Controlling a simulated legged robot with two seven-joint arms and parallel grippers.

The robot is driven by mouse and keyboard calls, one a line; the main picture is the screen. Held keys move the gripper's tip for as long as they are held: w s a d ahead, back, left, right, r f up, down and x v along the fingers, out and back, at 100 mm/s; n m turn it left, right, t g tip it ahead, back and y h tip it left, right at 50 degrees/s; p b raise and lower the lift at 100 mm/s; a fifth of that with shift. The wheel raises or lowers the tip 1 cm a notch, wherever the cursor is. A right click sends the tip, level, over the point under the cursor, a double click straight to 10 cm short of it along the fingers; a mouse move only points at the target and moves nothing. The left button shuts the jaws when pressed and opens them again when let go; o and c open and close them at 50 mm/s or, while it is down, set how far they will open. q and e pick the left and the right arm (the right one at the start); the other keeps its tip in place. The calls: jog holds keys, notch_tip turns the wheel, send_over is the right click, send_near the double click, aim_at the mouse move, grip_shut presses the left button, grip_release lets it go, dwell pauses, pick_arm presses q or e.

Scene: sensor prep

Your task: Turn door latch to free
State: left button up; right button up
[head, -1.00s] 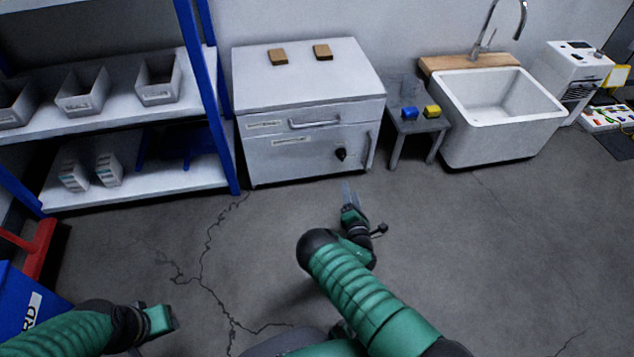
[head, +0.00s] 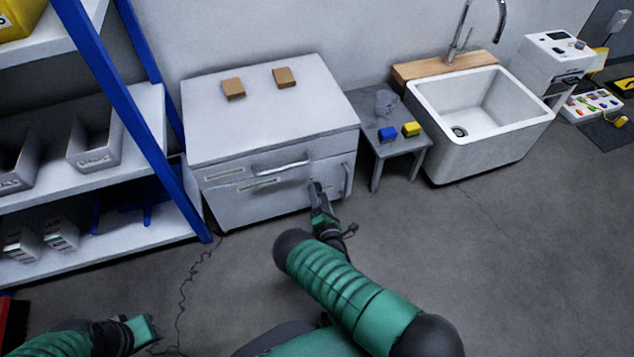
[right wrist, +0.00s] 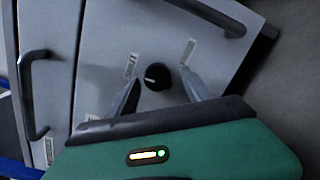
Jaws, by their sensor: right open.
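The door latch is a black round knob (right wrist: 157,76) with a white mark, on the lower front panel of the white cabinet (head: 265,115). Small labels (right wrist: 131,66) sit on either side of it in the right wrist view. My right gripper (right wrist: 160,82) is open, with its two fingers on either side of the knob; I cannot tell whether they touch it. In the head view my right gripper (head: 316,190) is at the cabinet front and hides the knob. My left gripper (head: 150,328) is low at the left, far from the cabinet; its jaws are not clear.
The cabinet has a horizontal handle (head: 282,168) above and a vertical handle (head: 347,178) at the right. Two brown blocks (head: 233,88) lie on top. A small grey table (head: 408,150) and a white sink (head: 480,150) stand right. A blue-framed shelf (head: 130,110) stands left. Floor in front is clear.

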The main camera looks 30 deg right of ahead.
jog(key=shift+w+r, duration=0.15)
jog(key=shift+r, duration=0.05)
jog(key=shift+f, duration=0.1)
grip_shut()
jog(key=shift+m, duration=0.4)
jog(key=m+p, duration=0.2)
jog(key=m, duration=0.3)
jog(key=m+y+p, duration=0.1)
jog(key=m+p, duration=0.1)
jog(key=m, duration=0.3)
jog(key=m+p, duration=0.2)
jog(key=m, duration=0.4)
jog(key=shift+s+d+g+y+p, duration=0.2)
jog(key=shift+d+g+y+p, duration=0.1)
jog(key=shift+y+p, duration=0.1)
jog(key=shift+a, duration=0.1)
